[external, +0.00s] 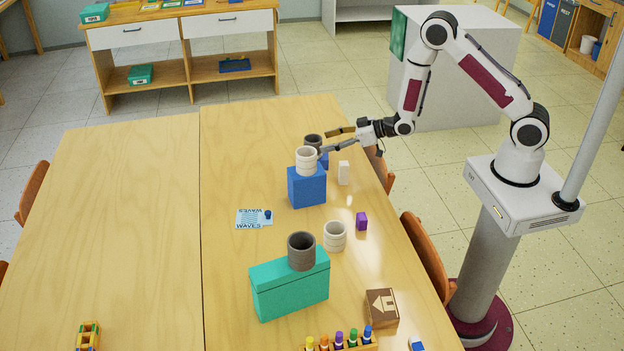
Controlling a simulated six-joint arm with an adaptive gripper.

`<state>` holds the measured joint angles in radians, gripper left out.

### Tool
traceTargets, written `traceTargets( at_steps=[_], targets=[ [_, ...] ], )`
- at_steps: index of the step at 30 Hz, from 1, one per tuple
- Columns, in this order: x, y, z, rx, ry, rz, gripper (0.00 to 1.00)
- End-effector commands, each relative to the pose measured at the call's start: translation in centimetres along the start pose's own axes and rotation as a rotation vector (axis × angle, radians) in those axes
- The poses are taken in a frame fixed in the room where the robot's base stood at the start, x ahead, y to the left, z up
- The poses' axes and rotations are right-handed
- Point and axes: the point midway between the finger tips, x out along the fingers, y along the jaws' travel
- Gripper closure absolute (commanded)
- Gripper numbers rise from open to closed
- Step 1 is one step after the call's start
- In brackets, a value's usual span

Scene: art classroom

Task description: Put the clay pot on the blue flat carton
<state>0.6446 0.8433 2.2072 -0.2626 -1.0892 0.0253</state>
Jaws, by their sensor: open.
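Several cup-shaped pots show, and I cannot tell which one is called the clay pot. A pale ribbed pot (306,161) stands on a tall blue box (307,188). Behind it is a dark brown pot (313,140), partly hidden, seemingly on another blue box (324,160) of which little shows. A dark grey pot (301,252) stands on a teal box (290,287). A second pale pot (335,236) stands on the table. My gripper (325,142) is open, its fingers pointing left beside the dark brown pot; whether they touch or straddle it is unclear.
A white block (343,173) and a purple block (361,221) stand near the right table edge. A leaflet (254,219), a brown arrow box (382,308) and a rack of coloured markers (341,343) are also on the table (150,200). Its left half is mostly clear.

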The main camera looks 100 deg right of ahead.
Motion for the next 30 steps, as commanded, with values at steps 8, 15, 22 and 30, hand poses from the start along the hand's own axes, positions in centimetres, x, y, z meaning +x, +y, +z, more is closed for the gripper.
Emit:
traceTargets(
  at_steps=[8,15,22,30],
  targets=[
    [-3.3,0.1,-0.1,0.001,0.001,0.001,0.42],
    [-5.1,0.0,-0.1,0.0,0.002,0.0,0.42],
    [-5.6,0.0,0.0,0.0,0.001,0.0,0.42],
    [-5.6,0.0,0.0,0.0,0.001,0.0,0.42]
  ],
)
